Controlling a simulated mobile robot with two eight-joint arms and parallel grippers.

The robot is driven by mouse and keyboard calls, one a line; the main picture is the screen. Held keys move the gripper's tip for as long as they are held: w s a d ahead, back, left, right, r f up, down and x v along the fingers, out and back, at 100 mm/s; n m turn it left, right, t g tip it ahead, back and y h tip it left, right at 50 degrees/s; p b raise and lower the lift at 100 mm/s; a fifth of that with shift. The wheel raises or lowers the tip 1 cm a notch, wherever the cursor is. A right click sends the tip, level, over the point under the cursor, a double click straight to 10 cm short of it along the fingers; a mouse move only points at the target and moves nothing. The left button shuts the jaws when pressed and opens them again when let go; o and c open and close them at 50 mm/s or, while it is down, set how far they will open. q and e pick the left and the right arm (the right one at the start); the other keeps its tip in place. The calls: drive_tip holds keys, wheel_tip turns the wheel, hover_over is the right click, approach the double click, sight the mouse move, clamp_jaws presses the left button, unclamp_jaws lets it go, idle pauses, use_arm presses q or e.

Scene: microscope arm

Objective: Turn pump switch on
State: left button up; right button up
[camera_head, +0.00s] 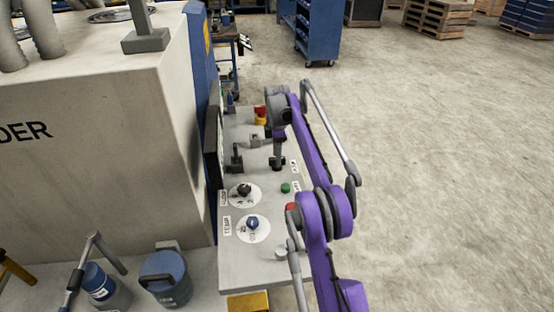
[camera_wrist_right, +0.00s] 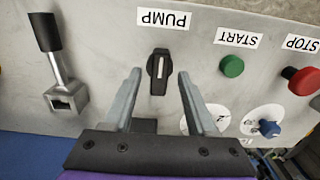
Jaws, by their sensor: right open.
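The pump switch is a black rotary knob with a pale stripe (camera_wrist_right: 159,68) below the PUMP label (camera_wrist_right: 163,19) in the right wrist view. Its stripe runs roughly up and down in that picture. My right gripper (camera_wrist_right: 160,76) is open, with its two grey fingers apart on either side of the knob in the picture; I cannot tell whether they touch it. In the head view my right gripper (camera_head: 277,148) points down over the far part of the grey control panel (camera_head: 235,272). My left gripper is not in view.
A black-handled lever (camera_wrist_right: 46,34) stands beside the switch. A green START button (camera_wrist_right: 232,66) and a red STOP button (camera_wrist_right: 303,81) are on the other side. Two dial knobs (camera_head: 244,189) (camera_head: 252,222) sit nearer on the panel. A large beige machine (camera_head: 100,130) borders the panel's left.

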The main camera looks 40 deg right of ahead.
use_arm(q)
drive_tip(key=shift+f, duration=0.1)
use_arm(e)
drive_tip(key=shift+f, duration=0.45)
clamp_jaws()
drive_tip(key=m+p, duration=0.1)
drive_tip(key=m, duration=0.2)
drive_tip(key=shift+r+m, duration=0.15)
drive_tip(key=shift+m, duration=0.15)
drive_tip(key=m+p, duration=0.1)
drive_tip(key=m, duration=0.3)
drive_tip(key=shift+m+p, duration=0.3)
drive_tip(key=m, duration=0.4)
drive_tip(key=shift+p, duration=0.35)
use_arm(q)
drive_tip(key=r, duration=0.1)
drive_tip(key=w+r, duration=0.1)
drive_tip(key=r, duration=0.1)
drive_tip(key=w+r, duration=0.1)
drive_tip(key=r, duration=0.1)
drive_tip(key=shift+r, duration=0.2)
use_arm(e)
drive_tip(key=m, duration=0.5)
drive_tip(key=shift+m, duration=0.3)
